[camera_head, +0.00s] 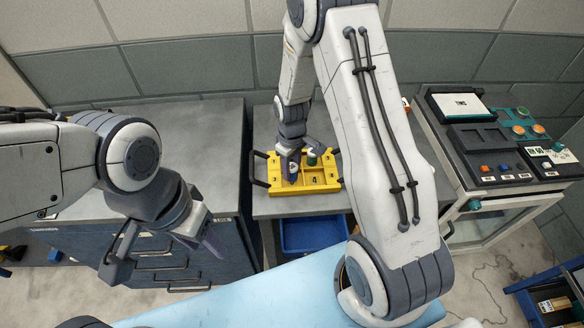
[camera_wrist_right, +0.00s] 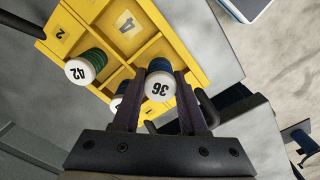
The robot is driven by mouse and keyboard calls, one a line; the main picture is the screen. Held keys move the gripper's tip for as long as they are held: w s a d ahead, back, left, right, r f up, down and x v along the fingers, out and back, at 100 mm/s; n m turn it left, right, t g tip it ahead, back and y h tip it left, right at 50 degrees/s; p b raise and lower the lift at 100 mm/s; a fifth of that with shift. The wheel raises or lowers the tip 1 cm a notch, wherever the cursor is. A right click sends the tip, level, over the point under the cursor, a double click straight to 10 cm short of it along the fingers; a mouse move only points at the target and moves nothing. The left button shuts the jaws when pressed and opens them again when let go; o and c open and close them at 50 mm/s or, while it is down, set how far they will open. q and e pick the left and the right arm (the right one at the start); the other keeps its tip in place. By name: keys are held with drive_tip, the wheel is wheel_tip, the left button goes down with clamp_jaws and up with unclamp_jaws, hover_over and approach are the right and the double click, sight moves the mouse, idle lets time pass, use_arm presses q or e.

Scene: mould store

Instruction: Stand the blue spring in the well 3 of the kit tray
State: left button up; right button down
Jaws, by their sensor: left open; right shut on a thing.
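The yellow kit tray (camera_head: 322,187) sits on the grey bench, and it also shows in the right wrist view (camera_wrist_right: 88,12). My right gripper (camera_head: 291,167) is over the tray's left part. In the wrist view my right gripper (camera_wrist_right: 159,100) is shut on a blue spring (camera_wrist_right: 160,66) with a white end marked 36. The spring is over or in a compartment; its lower end is hidden, so I cannot tell if it touches the tray. The label of well 3 cannot be read with certainty. My left gripper (camera_head: 163,254) is open and empty, away from the tray.
A green spring (camera_wrist_right: 88,65) marked 42 stands in a tray compartment. Another white-ended piece (camera_wrist_right: 115,103) is partly hidden by a finger. The compartment marked 4 (camera_wrist_right: 124,22) looks empty. A blue bin (camera_head: 312,235) is below the bench; a control console (camera_head: 500,140) stands right.

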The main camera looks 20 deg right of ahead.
drive_tip(key=shift+f, duration=0.4)
drive_tip(key=shift+c, duration=1.8)
unclamp_jaws()
drive_tip(key=c, duration=0.4)
drive_tip(key=shift+o, duration=0.2)
drive_tip(key=shift+r, duration=0.15)
drive_tip(key=shift+r+p, duration=0.45)
drive_tip(key=shift+r, duration=0.2)
drive_tip(key=shift+r, duration=0.15)
